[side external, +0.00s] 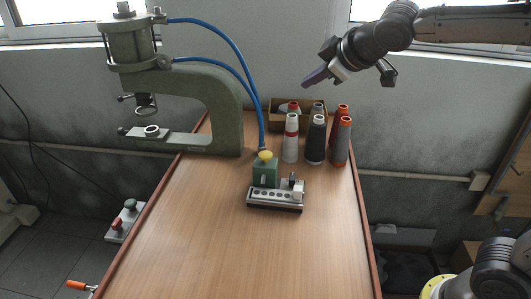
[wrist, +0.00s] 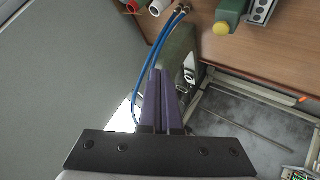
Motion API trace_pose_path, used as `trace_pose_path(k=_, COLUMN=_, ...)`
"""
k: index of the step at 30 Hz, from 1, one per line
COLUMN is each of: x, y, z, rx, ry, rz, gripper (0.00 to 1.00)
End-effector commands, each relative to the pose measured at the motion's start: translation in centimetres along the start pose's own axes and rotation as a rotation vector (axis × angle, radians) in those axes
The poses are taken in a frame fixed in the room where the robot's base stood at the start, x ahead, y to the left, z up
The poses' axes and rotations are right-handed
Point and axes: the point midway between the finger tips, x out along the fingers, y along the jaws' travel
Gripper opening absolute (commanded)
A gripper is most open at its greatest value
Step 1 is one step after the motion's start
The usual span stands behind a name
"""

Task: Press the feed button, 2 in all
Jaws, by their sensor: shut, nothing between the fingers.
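A yellow round button (side external: 265,155) sits on top of a green box (side external: 265,171) on the wooden table; the wrist view shows the yellow button (wrist: 221,28) at the upper right. No label is readable, so I cannot tell if it is the feed button. A grey block (side external: 274,196) with a row of holes stands in front of the box. My gripper (side external: 308,82) is high above the back of the table, right of the button and well apart from it. Its purple fingers (wrist: 158,72) are shut and empty.
A green C-frame press (side external: 225,100) with blue hoses (side external: 225,38) stands at the back left. Several thread spools (side external: 317,140) and an open box (side external: 272,116) are behind the button. A control box (side external: 124,218) with red and green knobs is off the left edge. The front table is clear.

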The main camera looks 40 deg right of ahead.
Motion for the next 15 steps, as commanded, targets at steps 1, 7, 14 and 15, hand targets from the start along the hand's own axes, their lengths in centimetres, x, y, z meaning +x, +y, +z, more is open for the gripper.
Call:
trace_pose_path(k=1, x=2.0, y=-0.9, z=-1.2, rx=-0.039, ry=0.001, rz=-0.012, gripper=0.00)
trace_pose_path(k=7, x=7.0, y=-4.4, z=-3.0, rx=-0.129, ry=-0.018, rz=-0.058, gripper=0.00)
trace_pose_path(k=14, x=8.6, y=-6.6, z=-2.5, rx=-0.156, ry=-0.047, rz=-0.094, gripper=0.00)
trace_pose_path(k=15, x=8.6, y=-6.8, z=-2.6, rx=-0.158, ry=-0.046, rz=-0.096, gripper=0.00)
